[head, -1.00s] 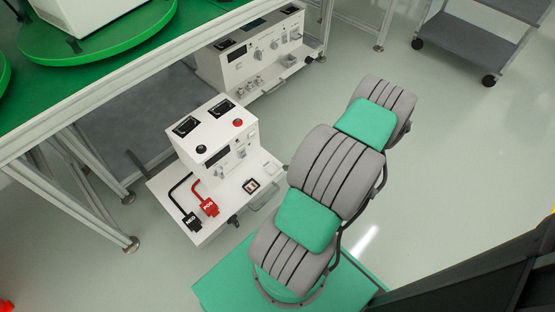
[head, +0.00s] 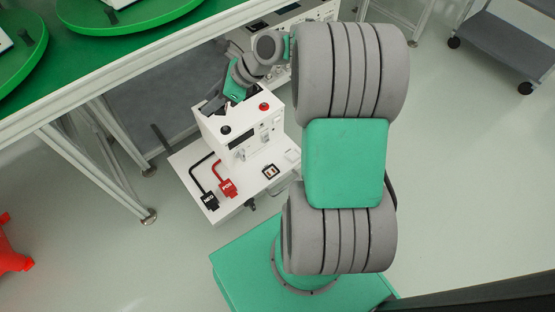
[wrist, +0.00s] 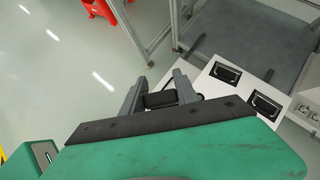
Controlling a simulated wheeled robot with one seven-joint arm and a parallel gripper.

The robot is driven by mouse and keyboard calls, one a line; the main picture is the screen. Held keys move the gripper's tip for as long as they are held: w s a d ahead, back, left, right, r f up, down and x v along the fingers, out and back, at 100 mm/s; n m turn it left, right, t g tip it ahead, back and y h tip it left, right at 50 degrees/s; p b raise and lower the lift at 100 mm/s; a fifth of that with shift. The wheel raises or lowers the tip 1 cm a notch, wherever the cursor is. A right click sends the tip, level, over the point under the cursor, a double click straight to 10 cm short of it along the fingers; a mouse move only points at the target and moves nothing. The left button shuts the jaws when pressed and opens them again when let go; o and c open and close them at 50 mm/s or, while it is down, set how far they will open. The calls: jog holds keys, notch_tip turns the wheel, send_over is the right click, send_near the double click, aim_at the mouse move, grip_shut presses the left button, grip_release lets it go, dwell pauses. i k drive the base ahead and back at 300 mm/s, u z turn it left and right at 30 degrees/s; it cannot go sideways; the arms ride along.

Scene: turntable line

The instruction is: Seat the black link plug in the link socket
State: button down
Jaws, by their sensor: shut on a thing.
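My gripper (wrist: 159,80) is shut on a black block, which I take to be the black link plug (wrist: 160,99), seen between the two grey fingers in the wrist view. In the wrist view two dark framed recesses (wrist: 224,72) (wrist: 263,105) are on a white top, right of the fingers. A small dark-framed fitting (head: 270,171) lies on the instrument's front shelf. I cannot tell which of these is the link socket.
A green turntable bench (head: 150,50) stands behind left. A red object (head: 12,250) is on the floor.

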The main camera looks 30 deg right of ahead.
aim_at(205, 164)
jog(key=z, duration=2.25)
jog(key=k, duration=0.85)
jog(key=u, duration=1.75)
jog(key=i, duration=0.5)
jog(key=u, duration=0.05)
